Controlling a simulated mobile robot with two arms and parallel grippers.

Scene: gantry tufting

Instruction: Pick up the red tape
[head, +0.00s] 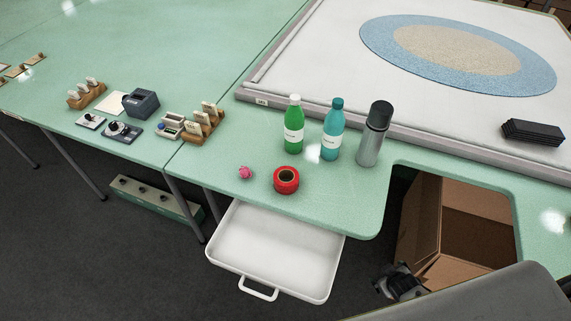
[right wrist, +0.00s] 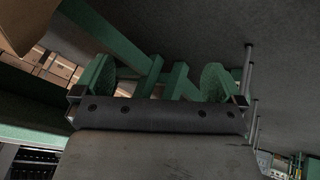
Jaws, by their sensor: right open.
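The red tape (head: 286,180) is a roll with a dark core, lying flat near the front edge of the green table (head: 330,205) in the head view. My right gripper (head: 400,283) is low at the bottom right of the head view, below the table top and well apart from the tape. In the right wrist view my right gripper (right wrist: 158,82) has its two green-padded fingers wide apart with nothing held between them. The tape does not show in that view. My left gripper is in neither view.
A pink ball (head: 245,173) lies left of the tape. A green bottle (head: 294,130), a teal bottle (head: 331,135) and a grey flask (head: 371,140) stand behind it. A white tray (head: 225,258) sits below the table edge. A cardboard box (head: 425,220) stands in the cutout.

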